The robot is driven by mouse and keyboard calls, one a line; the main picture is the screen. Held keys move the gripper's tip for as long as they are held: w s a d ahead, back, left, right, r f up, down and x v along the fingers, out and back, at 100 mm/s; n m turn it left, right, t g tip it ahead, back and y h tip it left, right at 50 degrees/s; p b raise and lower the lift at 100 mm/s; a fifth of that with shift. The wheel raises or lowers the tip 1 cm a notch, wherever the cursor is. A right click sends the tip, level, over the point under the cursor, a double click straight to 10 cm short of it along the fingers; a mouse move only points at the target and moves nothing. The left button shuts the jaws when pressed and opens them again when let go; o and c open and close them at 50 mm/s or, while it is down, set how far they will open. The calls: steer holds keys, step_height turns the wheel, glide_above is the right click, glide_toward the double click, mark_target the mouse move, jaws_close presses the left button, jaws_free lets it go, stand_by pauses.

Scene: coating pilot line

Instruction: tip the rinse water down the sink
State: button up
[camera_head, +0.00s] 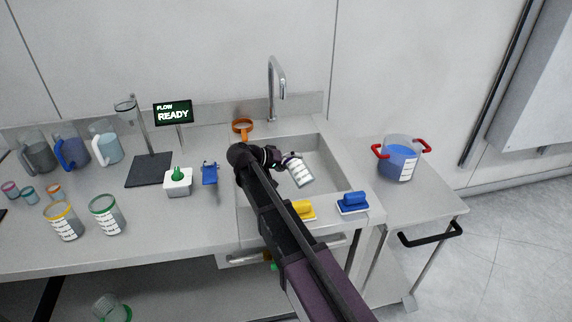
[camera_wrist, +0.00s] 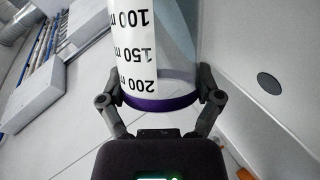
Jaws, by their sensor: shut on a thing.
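A clear beaker (camera_head: 300,173) with a white scale label and a purple band is over the sink basin (camera_head: 325,160). It is tilted, with its purple-banded end toward my gripper (camera_head: 281,161). In the wrist view my gripper (camera_wrist: 162,95) is shut around the beaker (camera_wrist: 130,50), one finger on each side near the purple band. The label's numbers read upside down there. I cannot tell whether rinse water is in the beaker, and no stream shows. A round dark drain hole (camera_wrist: 269,83) shows at the right of the wrist view.
A tap (camera_head: 275,85) stands behind the basin. A red-handled pot (camera_head: 400,160) is on the right cart. Jugs, beakers and a stand (camera_head: 148,168) fill the left counter.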

steer(key=shift+w+a+r+n+g+h, duration=0.2)
steer(key=shift+n+g+h, duration=0.25)
steer(key=shift+n, duration=0.35)
stand_by(0.9)
steer(key=shift+w+a+r+n+h+b, duration=0.2)
steer(key=shift+w+a+n+h+b, duration=0.25)
steer(key=shift+w+n+b, duration=0.1)
stand_by(0.8)
steer(key=shift+w+a+r+n+g+h+b, duration=0.15)
steer(key=shift+n+g+h+b, duration=0.2)
steer(key=shift+n, duration=0.25)
steer(key=shift+w+a+n+g+h+b, duration=0.15)
steer(key=shift+n+h+b, duration=0.1)
steer(key=shift+n+b, duration=0.25)
stand_by(1.6)
steer(key=shift+d, duration=0.1)
stand_by(1.1)
steer(key=shift+s+d+r+m+p, duration=0.1)
steer(key=shift+s+m+p, duration=0.1)
steer(key=shift+m+p, duration=0.35)
steer(key=shift+d+f+m+t+y, duration=0.1)
steer(key=shift+f+m+t+y, duration=0.1)
steer(key=shift+m+t+y, duration=0.3)
steer(key=shift+s, duration=0.1)
